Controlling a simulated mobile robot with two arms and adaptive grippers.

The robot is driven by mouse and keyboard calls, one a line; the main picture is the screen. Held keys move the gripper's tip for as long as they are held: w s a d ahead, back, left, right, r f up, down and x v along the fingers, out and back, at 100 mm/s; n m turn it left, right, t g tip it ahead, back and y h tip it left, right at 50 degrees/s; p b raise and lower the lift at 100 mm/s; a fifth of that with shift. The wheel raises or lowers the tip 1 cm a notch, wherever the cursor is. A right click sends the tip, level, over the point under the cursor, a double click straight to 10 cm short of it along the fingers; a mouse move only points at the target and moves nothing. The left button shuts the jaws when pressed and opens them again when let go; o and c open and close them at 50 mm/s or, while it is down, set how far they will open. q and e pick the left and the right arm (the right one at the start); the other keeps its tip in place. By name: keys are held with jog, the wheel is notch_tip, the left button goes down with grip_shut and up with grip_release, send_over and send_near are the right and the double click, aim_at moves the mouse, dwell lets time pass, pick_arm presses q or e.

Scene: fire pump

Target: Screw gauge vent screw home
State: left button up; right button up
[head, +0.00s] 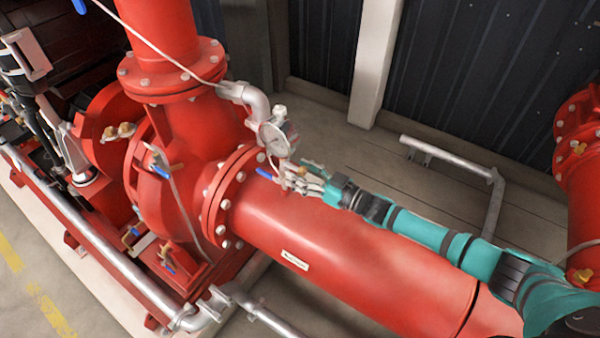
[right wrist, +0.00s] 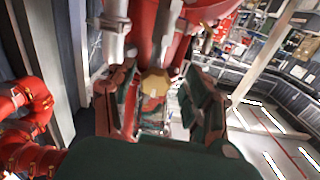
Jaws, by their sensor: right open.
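A round white-faced gauge (head: 275,138) sits on a grey pipe elbow above the red pump flange in the head view. My right gripper (head: 285,178) is just below the gauge, with its teal arm coming in from the right. In the right wrist view, a brass hex head (right wrist: 155,83), which looks like the vent screw, shows between the spread fingers of my right gripper (right wrist: 162,108). The fingers are open, one on each side of it, and no grip on it shows. The screw is too small to make out in the head view. My left gripper is not seen.
A large red pipe (head: 350,255) runs below my right arm. A blue-handled valve (head: 265,173) lies close to the left of the gripper. A grey pipe rail (head: 445,157) stands behind.

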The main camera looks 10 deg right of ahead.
jog(key=v, duration=1.1)
jog(key=shift+s+d, duration=0.15)
jog(key=shift+s, duration=0.25)
